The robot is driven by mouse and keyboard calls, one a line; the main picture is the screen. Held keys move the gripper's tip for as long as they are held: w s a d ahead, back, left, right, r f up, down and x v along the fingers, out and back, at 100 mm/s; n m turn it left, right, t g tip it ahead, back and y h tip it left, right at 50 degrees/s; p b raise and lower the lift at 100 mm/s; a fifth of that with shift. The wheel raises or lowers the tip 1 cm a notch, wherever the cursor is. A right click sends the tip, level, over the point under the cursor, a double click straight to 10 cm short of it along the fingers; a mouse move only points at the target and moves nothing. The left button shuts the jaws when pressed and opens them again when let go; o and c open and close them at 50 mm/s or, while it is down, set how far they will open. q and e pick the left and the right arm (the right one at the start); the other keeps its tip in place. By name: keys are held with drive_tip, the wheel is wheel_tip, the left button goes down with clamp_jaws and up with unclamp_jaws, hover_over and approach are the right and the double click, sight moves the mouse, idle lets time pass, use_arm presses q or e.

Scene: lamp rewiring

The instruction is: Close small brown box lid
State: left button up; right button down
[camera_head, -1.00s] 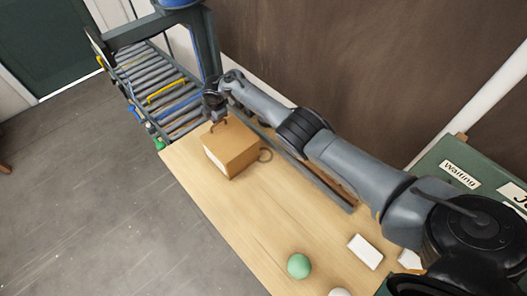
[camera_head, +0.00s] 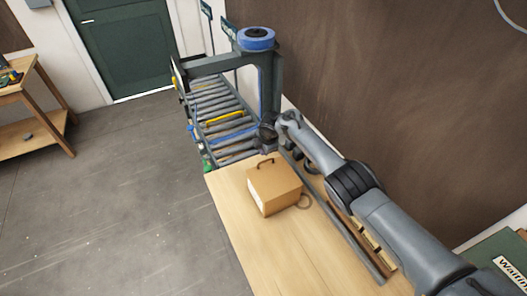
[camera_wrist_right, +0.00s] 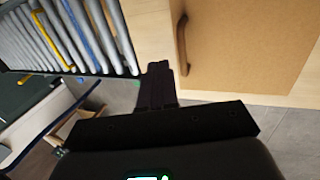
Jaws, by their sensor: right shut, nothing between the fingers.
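The small brown box (camera_head: 262,196) stands on the far end of the wooden table. Its lid (camera_head: 272,176) looks flat and down on top, with a dark handle (camera_head: 265,162) on it. In the right wrist view the lid (camera_wrist_right: 245,50) fills the upper right, and the brown handle (camera_wrist_right: 182,45) lies just right of my fingers. My right gripper (camera_wrist_right: 160,72) is shut and empty, at the lid's edge beside the handle. In the head view it (camera_head: 267,140) is small and dark, behind the box. My left gripper is not in view.
A roller conveyor (camera_head: 222,118) under a dark frame (camera_head: 270,85) with a blue top adjoins the table's far end. A rail (camera_head: 340,238) runs along the wall side. The table (camera_head: 270,255) is bare in front of the box.

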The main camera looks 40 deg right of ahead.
wheel_tip(320, 180, up, 12)
drive_tip(key=w, duration=0.3)
drive_tip(key=s+a+f+m+h+p, duration=0.1)
drive_tip(key=s+a+f+m+p, duration=0.3)
drive_tip(key=s+a+f, duration=0.6)
drive_tip(key=s+a+f+m+p, duration=0.1)
drive_tip(key=s+a+m+p, duration=0.15)
drive_tip(key=s, duration=0.45)
drive_tip(key=s+a+f+m+p, duration=0.1)
drive_tip(key=s+a, duration=0.2)
drive_tip(key=s, duration=0.4)
drive_tip(key=s+a+r+m+y+p, duration=0.1)
drive_tip(key=s+r, duration=0.4)
drive_tip(key=s, duration=0.6)
drive_tip(key=s+a+r+m+y+p, duration=0.1)
drive_tip(key=s+r+m, duration=0.5)
drive_tip(key=s, duration=0.6)
drive_tip(key=shift+a+p, duration=0.55)
drive_tip(key=shift+p, duration=0.35)
drive_tip(key=shift+s, duration=0.1)
